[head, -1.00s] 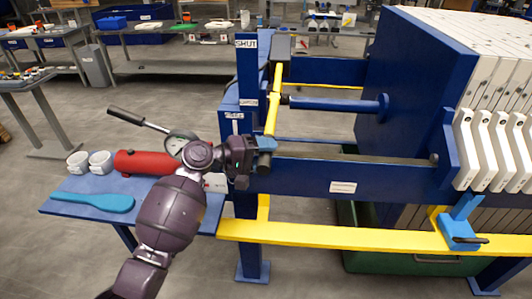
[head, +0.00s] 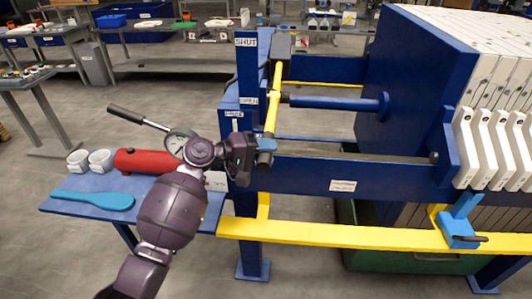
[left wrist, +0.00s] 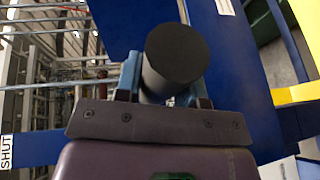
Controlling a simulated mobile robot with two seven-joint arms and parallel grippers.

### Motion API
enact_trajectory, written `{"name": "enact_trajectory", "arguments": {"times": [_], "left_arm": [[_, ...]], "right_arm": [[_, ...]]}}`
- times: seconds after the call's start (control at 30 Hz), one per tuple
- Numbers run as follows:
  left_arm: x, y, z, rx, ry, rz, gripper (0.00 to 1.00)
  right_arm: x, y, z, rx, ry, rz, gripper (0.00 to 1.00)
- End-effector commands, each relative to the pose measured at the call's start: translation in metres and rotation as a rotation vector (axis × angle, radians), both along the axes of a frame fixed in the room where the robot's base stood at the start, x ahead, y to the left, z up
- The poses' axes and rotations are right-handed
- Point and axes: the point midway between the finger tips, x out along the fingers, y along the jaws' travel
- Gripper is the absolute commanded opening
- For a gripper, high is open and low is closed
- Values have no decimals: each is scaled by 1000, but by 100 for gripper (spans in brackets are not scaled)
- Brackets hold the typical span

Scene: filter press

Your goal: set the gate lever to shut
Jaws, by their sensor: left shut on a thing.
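The gate lever is a yellow bar (head: 273,110) beside the blue post of the press, slanting down to a dark round grip (head: 264,160). My left gripper (head: 258,147) is shut on this grip at the lever's lower end. In the left wrist view the black round end of the grip (left wrist: 177,58) sits between the two blue-grey fingers (left wrist: 160,88). A SHUT label (head: 246,42) is at the top of the post, well above my gripper. A smaller label (head: 249,101) sits lower on the post, too small to read surely. My right gripper is out of view.
A blue side table (head: 70,208) at the left holds a red cylinder with a gauge (head: 145,162), two white cups (head: 100,160) and a teal paddle (head: 95,201). A yellow rail (head: 340,236) crosses in front of the press. White filter plates (head: 490,150) stand at the right.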

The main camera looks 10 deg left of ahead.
Motion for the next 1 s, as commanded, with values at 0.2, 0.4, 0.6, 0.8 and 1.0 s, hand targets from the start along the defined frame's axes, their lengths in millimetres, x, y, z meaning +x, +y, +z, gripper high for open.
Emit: {"name": "enact_trajectory", "arguments": {"times": [0.2,0.4,0.6,0.8,1.0], "left_arm": [[2,1,22,1,56,0,0],[8,1,57,3,159,0,0],[20,0,99,3,289,-1,0],[37,0,136,1,419,1,0],[53,0,163,0,518,1,0]], "right_arm": [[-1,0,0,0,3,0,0],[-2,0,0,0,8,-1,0],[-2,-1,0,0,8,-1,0],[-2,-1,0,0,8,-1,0],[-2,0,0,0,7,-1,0]]}}
